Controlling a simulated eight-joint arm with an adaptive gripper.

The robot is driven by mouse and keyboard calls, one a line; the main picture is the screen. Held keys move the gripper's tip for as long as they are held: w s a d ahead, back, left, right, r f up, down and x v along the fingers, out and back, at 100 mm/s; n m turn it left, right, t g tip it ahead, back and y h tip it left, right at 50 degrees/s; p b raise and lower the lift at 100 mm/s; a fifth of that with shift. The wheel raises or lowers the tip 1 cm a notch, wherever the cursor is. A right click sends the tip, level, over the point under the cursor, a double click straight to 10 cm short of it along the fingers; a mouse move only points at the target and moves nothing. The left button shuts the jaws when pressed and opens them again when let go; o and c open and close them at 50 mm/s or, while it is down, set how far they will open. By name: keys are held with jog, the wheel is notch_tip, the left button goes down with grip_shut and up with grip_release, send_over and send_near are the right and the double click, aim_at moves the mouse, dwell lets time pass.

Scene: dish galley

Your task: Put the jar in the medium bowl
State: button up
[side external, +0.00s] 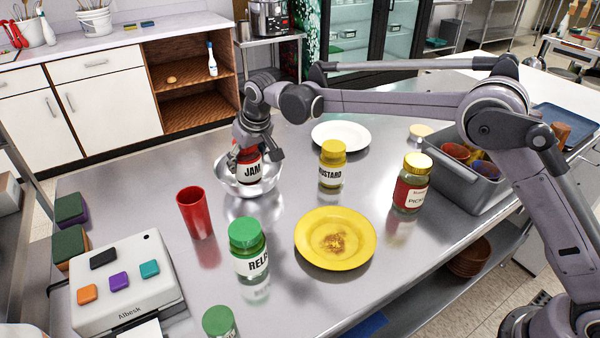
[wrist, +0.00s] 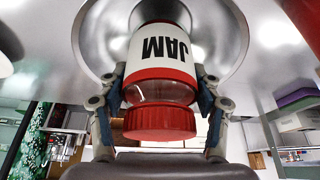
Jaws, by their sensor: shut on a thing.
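The jam jar (side external: 249,171), with a red lid and a white JAM label, is in the metal bowl (side external: 265,186) at the left middle of the table. My gripper (side external: 257,158) is shut on the jar from above, a finger on each side. In the wrist view the jar (wrist: 160,85) sits between my fingers (wrist: 160,100), its lid toward the camera and its far end inside the bowl (wrist: 108,32). I cannot tell whether the jar touches the bowl's bottom.
A red cup (side external: 195,213), a relish jar (side external: 248,250), a mustard jar (side external: 332,165) and a yellow plate (side external: 310,261) stand near the bowl. A white plate (side external: 341,135) lies behind. A pickle jar (side external: 411,184) and grey bin (side external: 468,197) are at right.

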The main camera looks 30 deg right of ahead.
jog(key=shift+f, duration=1.1)
jog(key=shift+f, duration=0.15)
jog(key=o, duration=1.5)
jog(key=shift+o, duration=0.2)
jog(key=a+v, duration=0.1)
jog(key=v, duration=1.1)
jog(key=s+d+r, duration=0.4)
jog(key=s+d, duration=0.3)
jog(key=d, duration=0.2)
jog(key=s+d+f+t, duration=0.1)
jog(key=s+d, duration=0.3)
jog(key=s, duration=0.4)
jog(key=s+d+f+m, duration=0.1)
jog(key=s+d+f, duration=0.3)
jog(key=s, duration=0.4)
jog(key=s+d+f+t, duration=0.1)
jog(key=s+d+f, duration=0.1)
jog(key=s+d, duration=0.4)
jog(key=shift+s+f+m+t+h, duration=0.3)
jog(key=shift+s+f+m+h, duration=0.1)
jog(key=shift+s, duration=0.65)
